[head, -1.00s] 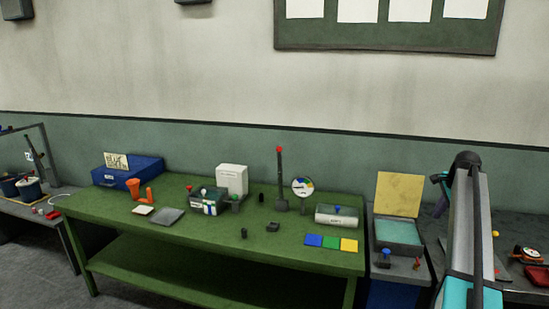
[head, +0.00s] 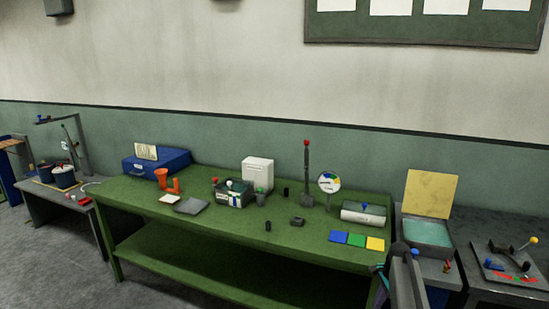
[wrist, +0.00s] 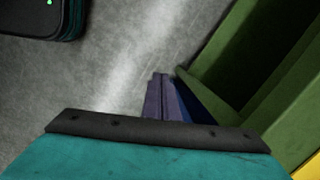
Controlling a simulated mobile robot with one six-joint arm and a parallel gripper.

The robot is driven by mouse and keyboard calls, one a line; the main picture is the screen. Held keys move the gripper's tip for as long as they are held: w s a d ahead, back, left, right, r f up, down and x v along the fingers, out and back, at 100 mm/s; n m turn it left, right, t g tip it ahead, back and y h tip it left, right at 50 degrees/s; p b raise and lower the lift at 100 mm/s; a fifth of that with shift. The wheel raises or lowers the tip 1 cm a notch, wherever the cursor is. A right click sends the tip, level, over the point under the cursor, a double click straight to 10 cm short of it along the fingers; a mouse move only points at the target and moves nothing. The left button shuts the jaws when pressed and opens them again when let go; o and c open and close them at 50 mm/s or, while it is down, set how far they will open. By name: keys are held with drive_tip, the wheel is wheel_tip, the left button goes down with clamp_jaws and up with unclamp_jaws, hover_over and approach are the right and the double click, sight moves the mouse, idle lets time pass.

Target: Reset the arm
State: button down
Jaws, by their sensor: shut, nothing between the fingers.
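My gripper (wrist: 163,80) shows in the wrist view as two purple-grey fingers lying together, shut and empty. It points down past the edge of the green bench (wrist: 222,88), with grey floor beneath. In the head view my arm stands low at the bottom right, in front of the right end of the green bench (head: 200,273). A small purple part of the gripper (head: 379,272) shows there beside the bench's end, and its fingertips are not clear.
The bench carries a blue box (head: 172,161), an orange pipe piece (head: 163,180), a grey cylinder (head: 366,217) and coloured tiles (head: 356,240). A box with a raised yellow lid (head: 431,193) stands right of it. Open floor (head: 60,260) lies at the left front.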

drive_tip(key=s+a+f+n+g+b, duration=0.3)
drive_tip(key=s+a+f+n+g, duration=0.15)
drive_tip(key=s+a+f, duration=1.55)
drive_tip(key=s+a+f+n+h, duration=0.1)
drive_tip(key=s+f+n, duration=0.2)
drive_tip(key=s, duration=1)
drive_tip(key=s+a+f+n+g+b, duration=0.1)
drive_tip(key=s+f+n, duration=0.2)
drive_tip(key=s+n, duration=0.7)
drive_tip(key=shift+s+a+f+h, duration=0.2)
drive_tip(key=shift+s+a+h, duration=0.15)
drive_tip(key=shift+s, duration=1.85)
drive_tip(key=shift+d, duration=0.15)
